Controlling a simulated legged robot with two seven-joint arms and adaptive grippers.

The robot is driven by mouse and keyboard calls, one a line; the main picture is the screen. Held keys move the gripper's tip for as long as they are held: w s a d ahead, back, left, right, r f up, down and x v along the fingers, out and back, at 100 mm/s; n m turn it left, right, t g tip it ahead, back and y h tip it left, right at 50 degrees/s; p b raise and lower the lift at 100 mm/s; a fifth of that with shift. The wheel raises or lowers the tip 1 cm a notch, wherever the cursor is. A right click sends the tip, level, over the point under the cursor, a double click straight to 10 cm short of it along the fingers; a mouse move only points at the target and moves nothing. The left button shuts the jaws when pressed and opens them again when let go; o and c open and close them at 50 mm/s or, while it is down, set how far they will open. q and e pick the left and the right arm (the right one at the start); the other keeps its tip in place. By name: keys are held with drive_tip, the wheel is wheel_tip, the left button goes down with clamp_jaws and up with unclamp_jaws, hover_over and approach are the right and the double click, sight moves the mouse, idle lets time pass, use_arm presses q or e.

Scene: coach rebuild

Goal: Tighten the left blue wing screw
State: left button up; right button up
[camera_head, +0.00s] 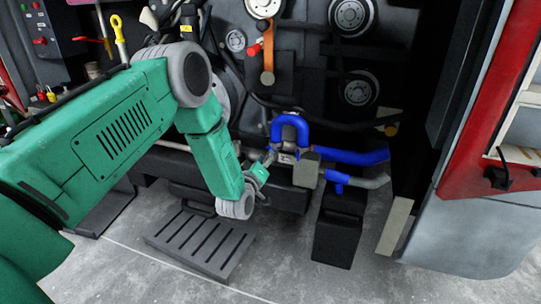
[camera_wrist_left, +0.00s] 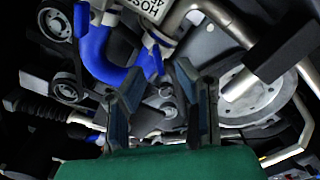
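A blue curved hose (camera_head: 290,124) sits in the engine bay in the head view, with a blue straight pipe (camera_head: 352,157) to its right. In the left wrist view, the blue hose (camera_wrist_left: 98,48) runs down from the upper left, and a small blue part (camera_wrist_left: 152,62) stands beside it, just beyond my fingertips. It may be the left wing screw; its shape is unclear. My left gripper (camera_head: 267,158) is left of the hose's lower end. In the wrist view, my left gripper (camera_wrist_left: 158,88) has its fingers apart with nothing clearly held between them. My right gripper is out of view.
A grey metal block (camera_head: 306,170) sits just right of my gripper. A black box (camera_head: 339,228) stands below the pipe, and a slotted grey step (camera_head: 200,243) lies on the floor. Pulleys (camera_head: 359,90) and dark hoses crowd behind. A red-framed panel (camera_head: 505,95) bounds the right.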

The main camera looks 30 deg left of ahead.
sight(270, 148)
use_arm(q)
drive_tip(key=shift+b+x, duration=0.45)
drive_tip(key=shift+x, duration=1.9)
drive_tip(key=shift+d, duration=0.1)
clamp_jaws()
